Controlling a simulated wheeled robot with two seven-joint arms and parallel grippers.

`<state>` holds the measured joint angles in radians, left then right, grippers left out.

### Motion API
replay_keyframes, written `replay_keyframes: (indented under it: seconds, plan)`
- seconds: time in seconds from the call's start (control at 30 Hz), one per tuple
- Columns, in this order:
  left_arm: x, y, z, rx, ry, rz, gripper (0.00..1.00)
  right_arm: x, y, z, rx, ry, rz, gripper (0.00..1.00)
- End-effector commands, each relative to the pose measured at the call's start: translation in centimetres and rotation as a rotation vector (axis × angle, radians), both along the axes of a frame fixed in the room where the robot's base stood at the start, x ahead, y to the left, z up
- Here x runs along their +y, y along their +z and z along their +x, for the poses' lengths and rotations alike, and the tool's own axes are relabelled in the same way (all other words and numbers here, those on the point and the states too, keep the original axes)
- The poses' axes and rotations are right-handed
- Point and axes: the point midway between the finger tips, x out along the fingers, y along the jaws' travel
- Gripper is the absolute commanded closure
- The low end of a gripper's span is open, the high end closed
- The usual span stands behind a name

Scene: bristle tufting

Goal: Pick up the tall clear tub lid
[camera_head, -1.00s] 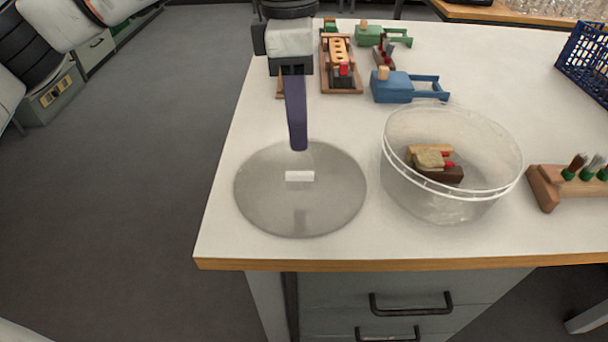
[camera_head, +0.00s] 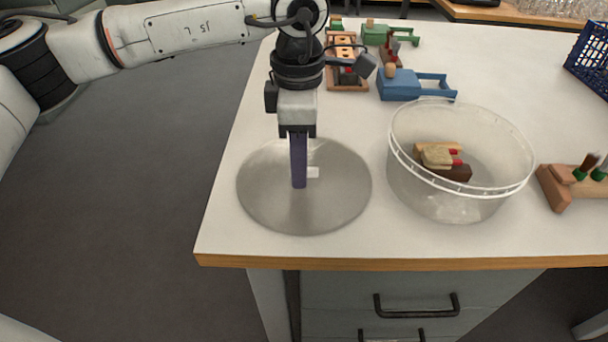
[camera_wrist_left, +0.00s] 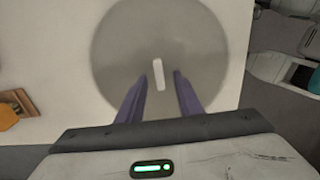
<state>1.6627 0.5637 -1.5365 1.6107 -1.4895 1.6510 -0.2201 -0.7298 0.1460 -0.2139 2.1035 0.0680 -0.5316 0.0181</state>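The tub lid (camera_head: 260,205) is a round, grey see-through disc lying flat on the white table near its front left corner. It has a small white raised grip (camera_head: 313,172) at its middle. My left gripper (camera_head: 299,186) points down over the lid, its purple fingers partly hiding the grip. In the left wrist view, the fingers (camera_wrist_left: 160,78) are apart with the white grip (camera_wrist_left: 158,74) showing between their tips, and the lid (camera_wrist_left: 125,45) fills the area beyond. I cannot tell whether the fingers touch the lid. My right gripper is in no view.
A clear round tub (camera_head: 410,185) holding brushes or wooden blocks stands right of the lid. A wooden stand with bristle tufts (camera_head: 562,190) is farther right. A blue device (camera_head: 400,88), a wooden rack (camera_head: 347,84) and a green device (camera_head: 377,35) stand behind. A blue crate (camera_head: 592,60) is at the right.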

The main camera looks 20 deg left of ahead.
Motion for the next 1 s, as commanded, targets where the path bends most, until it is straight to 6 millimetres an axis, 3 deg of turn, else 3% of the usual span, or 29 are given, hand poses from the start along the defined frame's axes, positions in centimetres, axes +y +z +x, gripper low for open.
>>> replay_keyframes:
  seconds: [0.13,0.33,0.67,0.77,1.0]
  plan:
    - [0.0,0.0,0.0,0.0,0.0,0.0,0.67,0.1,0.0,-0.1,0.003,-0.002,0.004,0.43]
    - [0.0,0.1,0.0,0.0,0.0,0.0,1.0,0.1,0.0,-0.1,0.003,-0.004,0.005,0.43]
    - [0.0,0.3,0.0,-0.001,0.0,-0.001,1.0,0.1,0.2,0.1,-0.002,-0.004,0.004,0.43]
    - [-0.1,1.4,0.1,-0.003,0.0,-0.001,1.0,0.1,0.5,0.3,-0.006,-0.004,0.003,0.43]
    - [-0.1,6.3,0.1,-0.003,-0.001,-0.001,1.0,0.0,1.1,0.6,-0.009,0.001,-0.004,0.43]
